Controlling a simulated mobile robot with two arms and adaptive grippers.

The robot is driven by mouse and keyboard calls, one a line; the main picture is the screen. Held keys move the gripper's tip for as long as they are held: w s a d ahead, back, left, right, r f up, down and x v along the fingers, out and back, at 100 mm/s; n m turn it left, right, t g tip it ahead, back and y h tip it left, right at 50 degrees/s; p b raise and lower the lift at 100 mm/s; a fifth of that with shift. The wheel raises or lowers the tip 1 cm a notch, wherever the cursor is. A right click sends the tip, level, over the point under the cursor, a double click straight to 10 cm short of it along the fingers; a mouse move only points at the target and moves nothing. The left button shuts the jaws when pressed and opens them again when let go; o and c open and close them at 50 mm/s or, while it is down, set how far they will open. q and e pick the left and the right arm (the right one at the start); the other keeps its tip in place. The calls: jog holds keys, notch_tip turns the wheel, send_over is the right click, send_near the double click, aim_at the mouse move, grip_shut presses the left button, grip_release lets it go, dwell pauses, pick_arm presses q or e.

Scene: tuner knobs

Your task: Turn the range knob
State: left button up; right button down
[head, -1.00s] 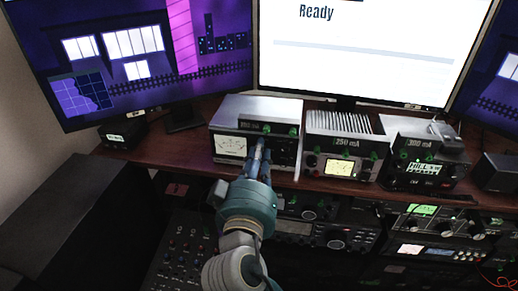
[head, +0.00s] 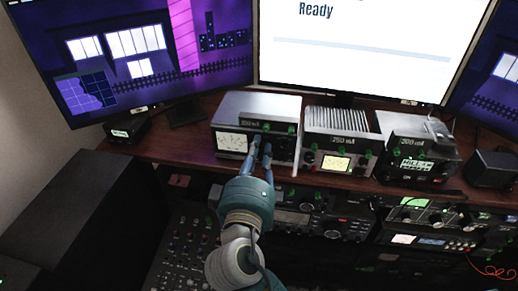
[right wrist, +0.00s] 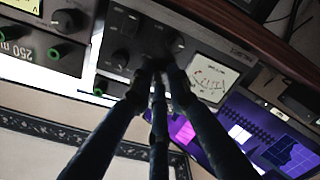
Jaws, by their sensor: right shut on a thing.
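The left tuner (head: 262,107) is a silver box with a white meter (head: 232,142) on the left of its dark front and green knobs near the top. My right gripper (head: 261,152) reaches up to this front, just right of the meter. In the right wrist view, my right gripper's fingers (right wrist: 155,72) are closed together at a dark knob on the panel, which they mostly hide. I cannot read a label on that knob. Other dark knobs (right wrist: 121,58) show beside the fingers, and the meter (right wrist: 211,78) is on the other side. My left gripper is not in view.
Two more tuners, one marked 250 mA (head: 341,148) and one marked 300 mA (head: 416,150), stand to the right on the wooden shelf (head: 190,145). Monitors stand behind. A mixer (head: 180,245) and radio gear (head: 335,228) lie below.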

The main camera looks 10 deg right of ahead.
jog(key=shift+r, duration=0.2)
jog(key=c, duration=1.7)
grip_release()
jog(key=shift+w, duration=0.1)
jog(key=shift+o, duration=0.2)
jog(key=shift+w+f, duration=0.1)
jog(key=shift+f, duration=0.05)
jog(key=v, duration=0.7)
jog(key=shift+s, duration=0.3)
